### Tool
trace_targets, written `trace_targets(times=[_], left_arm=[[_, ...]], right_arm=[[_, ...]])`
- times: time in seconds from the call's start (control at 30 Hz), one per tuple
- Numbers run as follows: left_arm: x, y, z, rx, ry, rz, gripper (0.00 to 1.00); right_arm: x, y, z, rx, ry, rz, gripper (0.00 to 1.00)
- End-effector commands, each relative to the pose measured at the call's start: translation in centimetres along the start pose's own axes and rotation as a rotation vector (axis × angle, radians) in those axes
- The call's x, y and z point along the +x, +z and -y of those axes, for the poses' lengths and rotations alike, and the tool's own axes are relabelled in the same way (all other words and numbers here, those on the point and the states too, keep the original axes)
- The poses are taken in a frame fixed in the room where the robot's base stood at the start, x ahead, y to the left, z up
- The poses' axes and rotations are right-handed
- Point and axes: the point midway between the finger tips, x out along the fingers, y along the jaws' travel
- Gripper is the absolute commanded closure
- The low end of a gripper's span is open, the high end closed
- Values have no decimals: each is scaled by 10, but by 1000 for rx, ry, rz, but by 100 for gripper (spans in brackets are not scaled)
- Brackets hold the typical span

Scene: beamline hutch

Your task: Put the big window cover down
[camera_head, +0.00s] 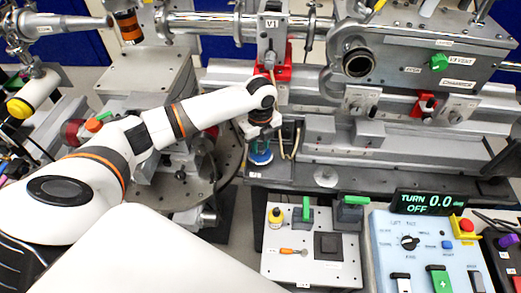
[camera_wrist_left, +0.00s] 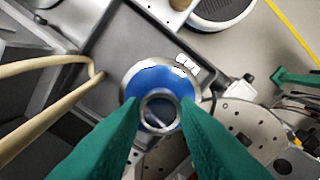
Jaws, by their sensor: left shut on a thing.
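The big window cover (camera_head: 261,157) is a round blue and silver piece with a raised ring in its middle. In the left wrist view the cover (camera_wrist_left: 152,79) sits between the green fingertips of my left gripper (camera_wrist_left: 160,113). My left gripper (camera_head: 261,145) points down in the head view and is shut on the cover. The cover is over or at a dark grey tray (camera_head: 268,176); I cannot tell whether it touches the tray. My right gripper is not in view.
A tan cable loop (camera_head: 292,150) hangs close to the right of the cover. A round metal table (camera_head: 178,188) is at the left. The grey beamline chamber (camera_head: 420,65) stands behind. A tool panel (camera_head: 312,255) and a control box (camera_head: 425,250) are in front at the right.

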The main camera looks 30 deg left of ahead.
Motion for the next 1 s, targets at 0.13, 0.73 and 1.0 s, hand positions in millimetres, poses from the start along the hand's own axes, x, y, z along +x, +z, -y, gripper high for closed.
trace_targets(times=[0.13, 0.73, 1.0], left_arm=[[10, 0, -1, -1, 3, 0, 99], [48, -3, -3, -1, 3, -2, 99], [50, -3, -3, -1, 3, -2, 50]], right_arm=[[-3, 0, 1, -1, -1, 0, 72], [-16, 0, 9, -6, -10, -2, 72], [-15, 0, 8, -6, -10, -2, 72]])
